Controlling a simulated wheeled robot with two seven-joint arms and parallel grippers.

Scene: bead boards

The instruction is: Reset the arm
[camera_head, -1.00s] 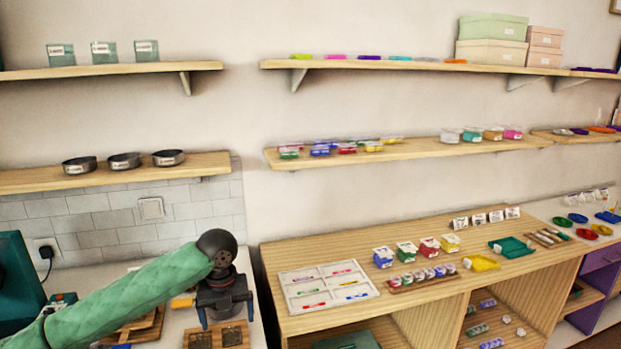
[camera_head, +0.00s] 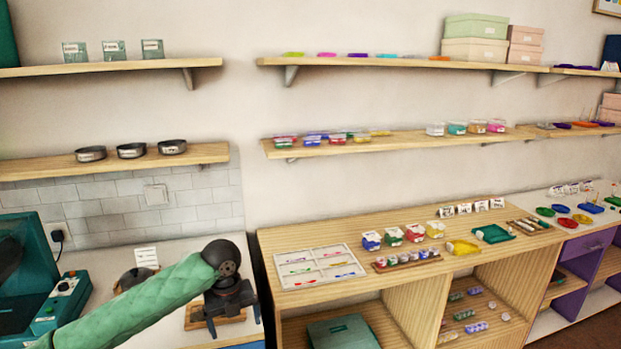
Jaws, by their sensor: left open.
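My left arm, in a green sleeve, comes in from the bottom left of the head view. My left gripper (camera_head: 232,318) points down at the right end of the white counter (camera_head: 180,254), just left of the wooden cabinet. Its two dark fingers are apart, and I see nothing held between them. A wooden board (camera_head: 205,316) lies below and partly behind it. Whether the fingers touch the board I cannot tell. My right gripper is not in view.
The wooden cabinet (camera_head: 330,240) stands close right of the gripper, carrying a white sectioned tray (camera_head: 307,267), small boxes and coloured trays. A teal machine (camera_head: 62,303) stands left on the counter. Shelves (camera_head: 110,164) with dark round tins hang above.

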